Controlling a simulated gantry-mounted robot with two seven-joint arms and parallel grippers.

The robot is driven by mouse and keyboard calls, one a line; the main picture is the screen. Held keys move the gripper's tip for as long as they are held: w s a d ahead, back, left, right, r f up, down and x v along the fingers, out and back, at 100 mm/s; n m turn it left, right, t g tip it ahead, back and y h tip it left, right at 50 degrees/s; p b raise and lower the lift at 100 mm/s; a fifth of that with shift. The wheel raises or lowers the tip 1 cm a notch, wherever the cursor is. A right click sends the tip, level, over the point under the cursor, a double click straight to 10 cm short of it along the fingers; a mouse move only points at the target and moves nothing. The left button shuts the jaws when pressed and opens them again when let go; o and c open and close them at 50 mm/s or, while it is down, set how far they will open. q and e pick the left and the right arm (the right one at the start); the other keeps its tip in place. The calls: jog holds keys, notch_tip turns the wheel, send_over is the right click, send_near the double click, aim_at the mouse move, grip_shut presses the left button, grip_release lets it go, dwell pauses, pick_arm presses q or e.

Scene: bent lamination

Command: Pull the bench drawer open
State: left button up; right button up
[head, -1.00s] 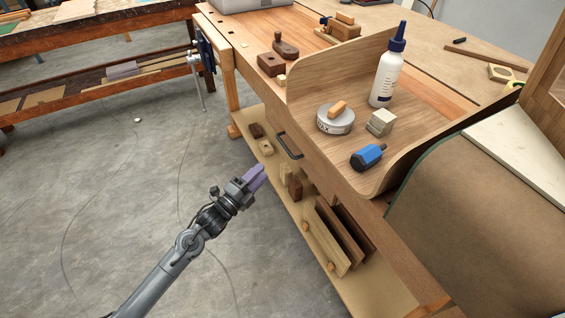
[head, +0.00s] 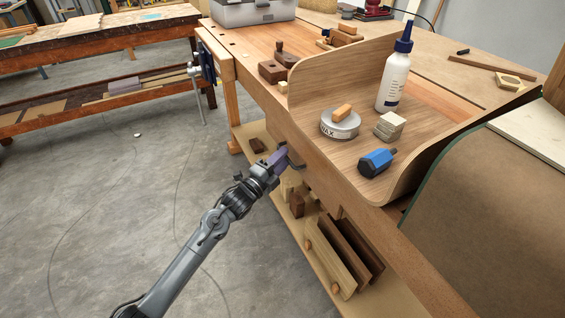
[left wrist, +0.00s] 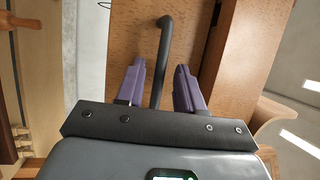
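The bench drawer's dark bar handle (head: 296,164) is on the front of the wooden workbench. It also shows in the left wrist view (left wrist: 163,55), running between two purple fingers. My left gripper (head: 279,158) is at the handle, partly covering it in the head view. In the left wrist view my left gripper (left wrist: 159,82) is open, with one finger on each side of the bar and gaps visible. The wooden drawer front (left wrist: 128,35) lies behind the handle. The drawer looks shut, flush with the bench. My right gripper is not in view.
A curved plywood piece (head: 345,75) on the bench carries a glue bottle (head: 393,82), a wax tin (head: 340,125) and a blue-handled tool (head: 377,162). Boards (head: 345,255) stand on the shelf below. The concrete floor before the bench is clear.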

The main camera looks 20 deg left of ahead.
pick_arm(q)
jog(key=shift+w+d, duration=0.1)
jog(key=shift+w, duration=0.05)
grip_shut()
dwell(0.5)
